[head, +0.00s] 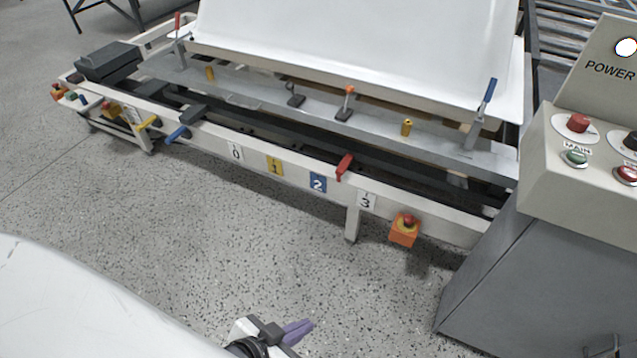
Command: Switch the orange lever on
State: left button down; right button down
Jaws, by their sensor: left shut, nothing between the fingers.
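The lever with an orange tip (349,90) stands on a dark base on the long grey rail of the machine, in front of the white tub shell (350,40). It looks close to upright; I cannot tell whether it is on or off. My left gripper (301,331) shows at the bottom of the head view, with purple fingers shut and empty. It is well apart from the lever, over the speckled floor in the picture. My right gripper is not in view.
A dark lever (295,95) stands left of the orange one. Red (344,167) and blue (177,133) handles stick out from the front beam. An orange emergency-stop box (403,232) hangs below it. A control cabinet (520,270) stands at right; floor in front is clear.

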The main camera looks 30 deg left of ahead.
aim_at(349, 89)
jog(key=u, duration=0.5)
jog(key=i, duration=1.7)
jog(key=z, duration=0.6)
